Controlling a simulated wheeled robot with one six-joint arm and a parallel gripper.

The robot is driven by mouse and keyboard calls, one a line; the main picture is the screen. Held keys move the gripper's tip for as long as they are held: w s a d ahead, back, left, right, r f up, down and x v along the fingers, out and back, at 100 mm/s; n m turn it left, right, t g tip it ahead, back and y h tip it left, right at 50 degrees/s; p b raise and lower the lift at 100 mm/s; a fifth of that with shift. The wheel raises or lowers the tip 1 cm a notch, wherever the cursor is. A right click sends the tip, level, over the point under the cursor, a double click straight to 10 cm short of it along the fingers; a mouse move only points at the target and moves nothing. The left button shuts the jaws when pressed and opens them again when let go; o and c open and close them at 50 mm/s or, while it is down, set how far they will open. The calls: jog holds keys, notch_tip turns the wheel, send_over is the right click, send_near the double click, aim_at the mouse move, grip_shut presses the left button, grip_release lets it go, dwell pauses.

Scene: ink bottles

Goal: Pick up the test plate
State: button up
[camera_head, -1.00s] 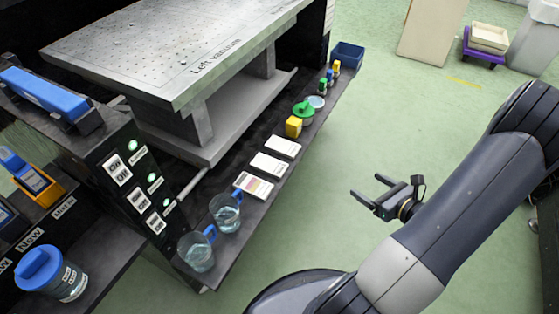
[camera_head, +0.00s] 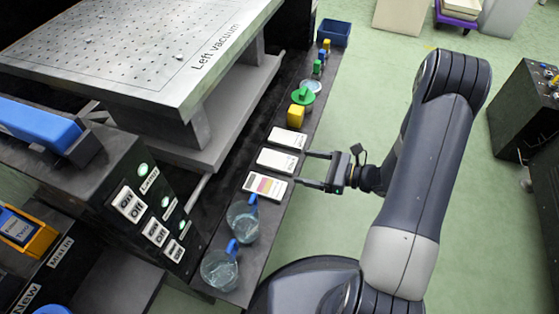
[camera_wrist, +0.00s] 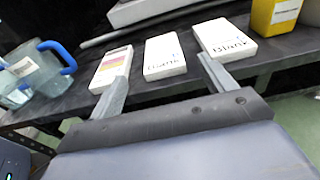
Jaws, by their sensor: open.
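A white plate with coloured stripes (camera_head: 264,187) lies flat on the dark ledge, and it also shows in the wrist view (camera_wrist: 112,66). Beside it lie a middle plate (camera_head: 277,161) and a far plate (camera_head: 287,138). In the wrist view both the middle plate (camera_wrist: 164,57) and the far plate (camera_wrist: 225,40) read "Blank". My gripper (camera_head: 302,168) is open and empty at the ledge's outer edge, its fingers pointing at the plates. In the wrist view the middle plate sits between the fingertips (camera_wrist: 162,69), ahead of them, and the striped plate is left of them.
Two clear beakers with blue handles (camera_head: 243,221) (camera_head: 219,269) stand at the near end of the ledge. A yellow block (camera_head: 296,115), a green-topped item (camera_head: 303,95) and small bottles stand beyond the plates. The metal "Left vacuum" table (camera_head: 130,50) rises behind. Green floor is open farther back.

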aim_at(280, 161)
jog(key=b+x, duration=0.2)
jog(key=x, duration=0.6)
jog(key=shift+w, duration=0.1)
jog(key=shift+r, duration=0.1)
jog(key=shift+c, duration=0.6)
jog(key=c, duration=1)
